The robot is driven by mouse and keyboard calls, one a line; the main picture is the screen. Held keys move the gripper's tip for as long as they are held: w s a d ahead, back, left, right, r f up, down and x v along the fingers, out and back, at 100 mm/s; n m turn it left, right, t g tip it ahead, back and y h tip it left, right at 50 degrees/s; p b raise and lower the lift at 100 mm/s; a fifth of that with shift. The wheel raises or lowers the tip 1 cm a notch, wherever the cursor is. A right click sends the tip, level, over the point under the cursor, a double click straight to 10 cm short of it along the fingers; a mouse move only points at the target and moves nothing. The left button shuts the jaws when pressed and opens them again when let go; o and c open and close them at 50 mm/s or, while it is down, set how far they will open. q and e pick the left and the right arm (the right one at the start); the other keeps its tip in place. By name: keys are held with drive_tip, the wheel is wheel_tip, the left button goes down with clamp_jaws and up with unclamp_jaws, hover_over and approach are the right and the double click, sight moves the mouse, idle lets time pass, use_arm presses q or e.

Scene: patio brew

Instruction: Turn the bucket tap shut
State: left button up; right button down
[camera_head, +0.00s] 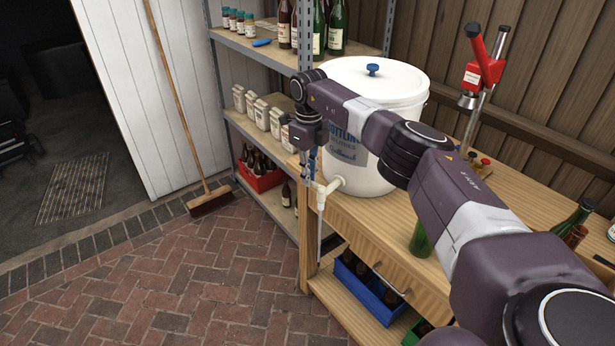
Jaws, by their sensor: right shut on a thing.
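The white bottling bucket (372,92) with a blue-knobbed lid stands on the wooden bench. Its pale tap (331,186) sticks out low on its left side, over the bench edge, with a thin tube (319,232) hanging straight down from it. My right arm reaches across in front of the bucket from the right. My right gripper (308,168) points down just above the tap, shut on its handle. The handle is mostly hidden by the fingers, so I cannot tell its angle. My left gripper is not in view.
A green bottle (420,241) stands near the bench front. A blue crate (366,291) sits below. Metal shelves (262,54) with bottles stand left of the bench. A broom (208,200) leans beyond open brick floor.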

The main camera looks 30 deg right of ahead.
drive_tip(key=shift+w+d+m, duration=0.1)
drive_tip(key=shift+d+m, duration=0.05)
drive_tip(key=shift+m, duration=0.25)
drive_tip(key=c, duration=2)
unclamp_jaws()
drive_tip(key=shift+c, duration=0.2)
drive_tip(key=shift+r, duration=0.1)
wheel_tip(320, 180, up, 12)
drive_tip(key=shift+f, duration=0.2)
